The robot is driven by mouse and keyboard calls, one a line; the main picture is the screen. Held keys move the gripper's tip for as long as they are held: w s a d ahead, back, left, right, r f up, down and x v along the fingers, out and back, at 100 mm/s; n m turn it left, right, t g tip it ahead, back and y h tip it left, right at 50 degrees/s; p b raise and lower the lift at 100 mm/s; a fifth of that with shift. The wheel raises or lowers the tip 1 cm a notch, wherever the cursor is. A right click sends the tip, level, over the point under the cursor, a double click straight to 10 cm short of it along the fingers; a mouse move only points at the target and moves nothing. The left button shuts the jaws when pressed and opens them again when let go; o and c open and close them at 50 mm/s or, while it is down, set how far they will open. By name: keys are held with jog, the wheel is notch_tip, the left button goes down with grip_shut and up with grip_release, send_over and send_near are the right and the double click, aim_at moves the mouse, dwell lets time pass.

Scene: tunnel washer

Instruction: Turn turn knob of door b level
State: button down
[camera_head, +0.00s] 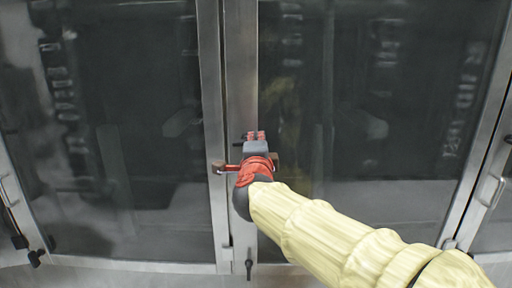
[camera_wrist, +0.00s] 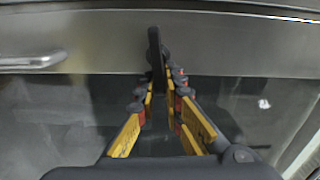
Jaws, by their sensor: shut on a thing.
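A dark, elongated knob (camera_wrist: 155,45) stands out from the metal door frame in the wrist view. My gripper (camera_wrist: 161,88), with yellow and black fingers, is shut on it. In the head view my gripper (camera_head: 255,137) is at the metal post between two glass doors. The knob is mostly hidden behind it there, and its exact angle is hard to tell. The right glass door (camera_head: 375,70) and the left glass door (camera_head: 130,80) both look shut.
A second dark knob (camera_head: 248,265) sits low on the same post. A metal handle (camera_wrist: 32,62) is at the left of the wrist view. Another door handle (camera_head: 491,190) shows at the far right. Large glass panes flank the post.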

jog(key=shift+w+f+m+b, duration=0.1)
jog(key=shift+f+m+b, duration=0.2)
jog(key=shift+f+m, duration=0.25)
jog(key=c, duration=2.1)
grip_release()
jog(key=shift+c, duration=0.2)
jog(key=shift+o, duration=1.1)
jog(key=shift+r, duration=0.15)
jog(key=shift+r, duration=0.15)
jog(key=s, duration=1.2)
jog(key=shift+a, duration=0.25)
